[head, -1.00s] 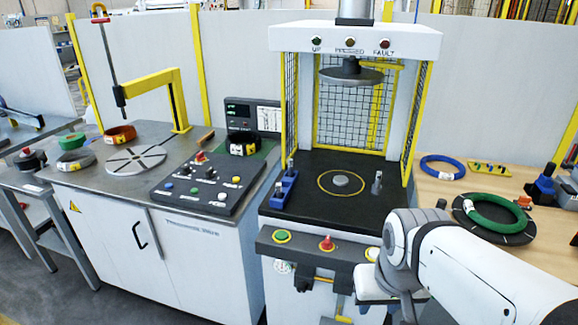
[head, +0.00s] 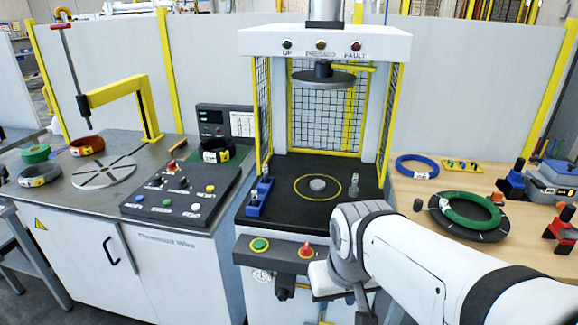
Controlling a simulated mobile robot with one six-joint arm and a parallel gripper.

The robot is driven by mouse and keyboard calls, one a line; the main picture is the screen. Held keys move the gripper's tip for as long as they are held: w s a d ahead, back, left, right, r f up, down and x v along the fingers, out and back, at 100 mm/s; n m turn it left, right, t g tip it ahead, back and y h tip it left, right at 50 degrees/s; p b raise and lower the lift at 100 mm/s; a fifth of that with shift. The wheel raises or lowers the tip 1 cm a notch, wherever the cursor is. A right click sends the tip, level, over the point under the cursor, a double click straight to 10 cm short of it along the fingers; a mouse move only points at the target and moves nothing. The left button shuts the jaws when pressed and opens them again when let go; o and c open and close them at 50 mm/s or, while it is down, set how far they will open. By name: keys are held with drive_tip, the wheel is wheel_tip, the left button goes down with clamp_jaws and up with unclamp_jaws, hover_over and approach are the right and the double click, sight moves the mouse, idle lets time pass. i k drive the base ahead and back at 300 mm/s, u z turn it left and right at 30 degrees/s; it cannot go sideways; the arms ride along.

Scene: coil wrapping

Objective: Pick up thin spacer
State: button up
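I cannot pick out a thin spacer for certain in the head view. A small grey disc (head: 317,184) lies in the yellow ring on the black press bed (head: 290,213). A blue holder (head: 260,196) stands at the bed's left side, and a small grey metal piece (head: 353,186) stands at its right. My white arm reaches in from the lower right, in front of the press. Its fingertips do not show, so I cannot see whether it holds anything.
A wooden table at right carries a blue coil (head: 417,166), a green coil (head: 472,208) on a dark disc, a yellow pegged plate (head: 462,165) and a grey-blue box (head: 553,182). Yellow-framed mesh guards flank the press.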

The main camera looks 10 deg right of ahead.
sight(316, 184)
drive_tip(key=i, duration=0.9)
drive_tip(key=u, duration=0.05)
